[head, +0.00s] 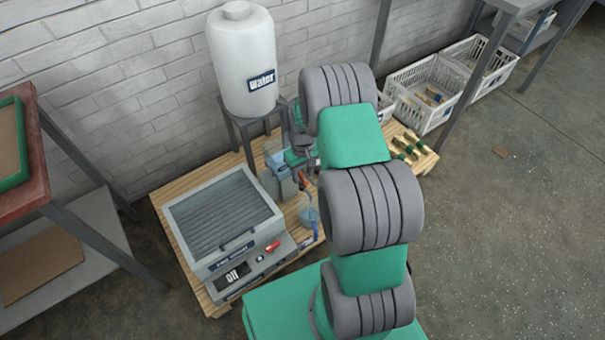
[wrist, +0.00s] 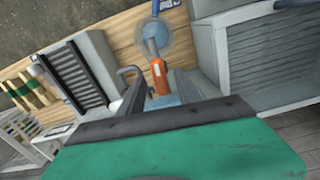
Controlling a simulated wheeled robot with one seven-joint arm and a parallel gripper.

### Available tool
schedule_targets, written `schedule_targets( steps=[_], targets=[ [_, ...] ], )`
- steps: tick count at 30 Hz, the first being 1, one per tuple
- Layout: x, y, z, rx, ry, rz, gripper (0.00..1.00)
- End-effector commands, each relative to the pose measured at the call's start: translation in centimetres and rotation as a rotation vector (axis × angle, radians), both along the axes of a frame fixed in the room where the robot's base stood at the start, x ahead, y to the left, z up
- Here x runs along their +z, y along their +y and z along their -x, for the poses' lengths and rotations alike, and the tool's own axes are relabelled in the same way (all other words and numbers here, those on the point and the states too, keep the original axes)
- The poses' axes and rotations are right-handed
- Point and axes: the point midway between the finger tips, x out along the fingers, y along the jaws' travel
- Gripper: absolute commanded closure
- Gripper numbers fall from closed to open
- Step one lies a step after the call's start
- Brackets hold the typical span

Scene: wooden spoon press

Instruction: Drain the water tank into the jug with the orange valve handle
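The white water tank (head: 242,65), labelled "water", stands upright on a dark metal stand against the brick wall. The orange valve handle (head: 305,179) shows low beside the stand in the head view, and close up in the wrist view (wrist: 158,77). The translucent bluish jug (head: 310,214) is on the pallet below the handle; the wrist view shows it from above (wrist: 177,46), just beyond the handle. My gripper (head: 300,160) is close to the handle, largely hidden behind my arm.
A grey press-like machine (head: 222,215) with a display reading "OFF" sits on the wooden pallet (head: 170,195) left of the jug. A red-topped bench (head: 30,165) is at left.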

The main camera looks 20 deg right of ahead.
Motion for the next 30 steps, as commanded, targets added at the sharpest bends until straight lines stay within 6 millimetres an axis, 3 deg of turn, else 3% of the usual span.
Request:
schedule_targets(
  steps=[3, 9, 22, 26, 30],
  targets=[
    [2.9, 0.0, -0.2, 0.0, -0.006, 0.001, 0.6],
    [6.4, 0.0, -0.1, 0.0, -0.003, 0.001, 0.6],
    [7.8, 0.2, -0.1, 0.0, -0.006, 0.001, 0.6],
    [13.0, 1.9, 0.7, -0.011, -0.039, 0.007, 0.6],
    [21.8, 5.5, 4.9, -0.04, -0.097, 0.01, 0.6]
  ],
)
